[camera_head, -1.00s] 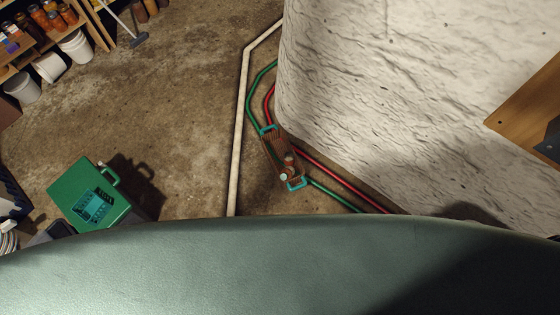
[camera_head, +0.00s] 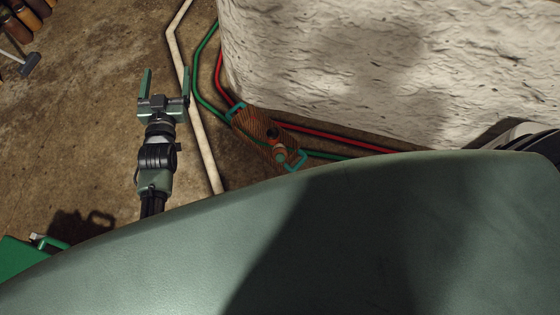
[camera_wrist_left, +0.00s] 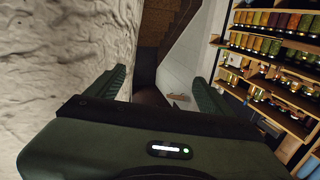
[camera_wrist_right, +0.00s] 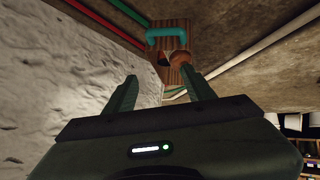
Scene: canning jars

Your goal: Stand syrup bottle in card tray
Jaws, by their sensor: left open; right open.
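A brown ribbed tray (camera_head: 252,122) with teal handles lies on the floor beside the white rough wall in the head view. Small brown round-topped items stand at its near end, one with a pale green top (camera_head: 281,157); I cannot tell whether one is the syrup bottle.
Green and red pipes pass by the tray along the wall (camera_head: 320,45), and a white pipe (camera_head: 193,110) runs left of it. A green box (camera_head: 22,258) sits at lower left. Shelves of jars (camera_wrist_left: 270,55) show in the left wrist view.

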